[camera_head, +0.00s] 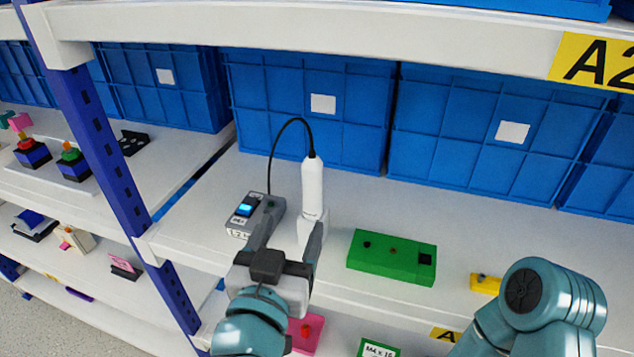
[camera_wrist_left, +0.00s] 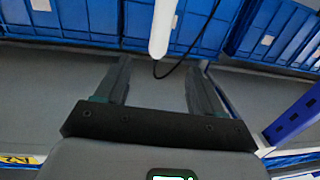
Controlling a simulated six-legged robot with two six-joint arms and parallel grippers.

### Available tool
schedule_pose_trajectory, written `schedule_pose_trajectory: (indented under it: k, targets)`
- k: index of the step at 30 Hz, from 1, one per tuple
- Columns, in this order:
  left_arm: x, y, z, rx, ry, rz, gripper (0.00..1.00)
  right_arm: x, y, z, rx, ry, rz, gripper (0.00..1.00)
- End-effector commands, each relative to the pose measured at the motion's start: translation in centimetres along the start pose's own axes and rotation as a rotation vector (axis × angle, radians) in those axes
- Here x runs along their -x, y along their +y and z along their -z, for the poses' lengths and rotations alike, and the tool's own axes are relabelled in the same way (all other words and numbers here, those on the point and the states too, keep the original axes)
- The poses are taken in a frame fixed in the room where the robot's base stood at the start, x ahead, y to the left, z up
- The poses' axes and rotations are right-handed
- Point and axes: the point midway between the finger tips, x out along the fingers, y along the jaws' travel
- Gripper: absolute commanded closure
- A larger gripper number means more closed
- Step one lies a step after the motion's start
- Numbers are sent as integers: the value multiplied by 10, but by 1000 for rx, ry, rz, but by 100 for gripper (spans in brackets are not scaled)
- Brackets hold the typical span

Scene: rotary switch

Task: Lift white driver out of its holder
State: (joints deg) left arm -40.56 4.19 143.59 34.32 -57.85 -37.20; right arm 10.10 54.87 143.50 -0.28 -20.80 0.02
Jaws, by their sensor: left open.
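The white driver (camera_head: 312,187) stands upright in its small white holder (camera_head: 306,222) on the shelf, with a black cable rising from its top. In the left wrist view the driver (camera_wrist_left: 163,28) hangs into the picture from the top edge, in line with the gap between the fingers. My left gripper (camera_head: 290,230) is open and empty, in front of the holder and low beside the driver; it partly hides the holder. In the left wrist view my left gripper (camera_wrist_left: 163,68) shows both fingers apart. My right gripper is out of view.
A grey control box (camera_head: 257,212) with a lit blue display stands left of the driver. A green block (camera_head: 391,257) lies to the right, and a yellow piece (camera_head: 485,284) beyond it. Blue crates (camera_head: 310,110) line the back. A blue post (camera_head: 110,150) stands at left.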

Motion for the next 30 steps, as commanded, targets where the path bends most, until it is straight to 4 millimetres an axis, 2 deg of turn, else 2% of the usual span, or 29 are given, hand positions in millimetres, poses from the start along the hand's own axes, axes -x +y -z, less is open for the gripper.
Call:
schedule_pose_trajectory:
  k: [5,18,25,30]
  targets:
    - [-2,0,0,1,2,-1,32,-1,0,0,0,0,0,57]
    - [-91,0,2,0,0,0,32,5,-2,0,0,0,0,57]
    - [-111,1,1,1,0,-1,32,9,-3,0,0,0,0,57]
    - [-140,2,-1,0,-1,0,32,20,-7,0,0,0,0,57]
